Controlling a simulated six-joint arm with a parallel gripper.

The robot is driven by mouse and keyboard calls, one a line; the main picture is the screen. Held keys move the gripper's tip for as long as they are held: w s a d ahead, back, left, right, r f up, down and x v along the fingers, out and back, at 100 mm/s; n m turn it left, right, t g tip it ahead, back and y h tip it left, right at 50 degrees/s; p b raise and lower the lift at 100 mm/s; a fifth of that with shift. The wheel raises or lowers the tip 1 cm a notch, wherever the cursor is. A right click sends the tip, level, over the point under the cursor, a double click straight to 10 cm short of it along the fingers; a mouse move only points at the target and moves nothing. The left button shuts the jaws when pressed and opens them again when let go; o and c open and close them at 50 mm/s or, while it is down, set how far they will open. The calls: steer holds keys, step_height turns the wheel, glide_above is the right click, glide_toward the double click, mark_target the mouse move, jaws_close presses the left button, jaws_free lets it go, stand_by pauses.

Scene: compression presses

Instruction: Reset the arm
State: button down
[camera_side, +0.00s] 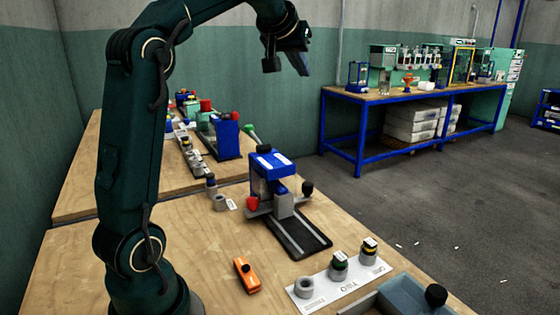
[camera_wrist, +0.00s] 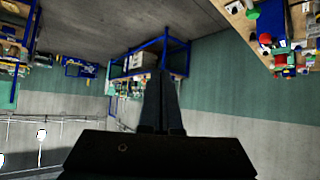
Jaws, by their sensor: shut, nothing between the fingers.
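My gripper (camera_side: 303,63) is raised high above the table, at the top of the side view, well clear of everything on it. In the wrist view its fingers (camera_wrist: 161,103) are together with nothing between them. That view looks out across the room, and the room appears upside down. My arm stands folded at the left of the side view, its base by the front edge of the wooden table (camera_side: 150,235).
A blue press (camera_side: 272,165) stands mid-table on a black rail plate (camera_side: 298,235). A blue-framed bench (camera_side: 362,135) stands behind, across open floor.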

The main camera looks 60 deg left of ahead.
steer(key=s+d+f+m+h, duration=0.25)
steer(key=s+d, duration=0.25)
steer(key=d, duration=0.4)
steer(key=s+d+f+m+h, duration=0.25)
steer(key=s+d, duration=0.25)
steer(key=d, duration=0.3)
steer(key=s+d+f+m+g, duration=0.1)
steer(key=s+d+f, duration=0.1)
steer(key=s+f, duration=0.3)
steer(key=s+d+f+m+g+h, duration=0.1)
steer(key=s+d+f+g, duration=0.1)
steer(key=s+f, duration=0.4)
step_height(320, 180, down, 3)
steer(key=shift+d+f, duration=0.15)
steer(key=shift+d, duration=0.65)
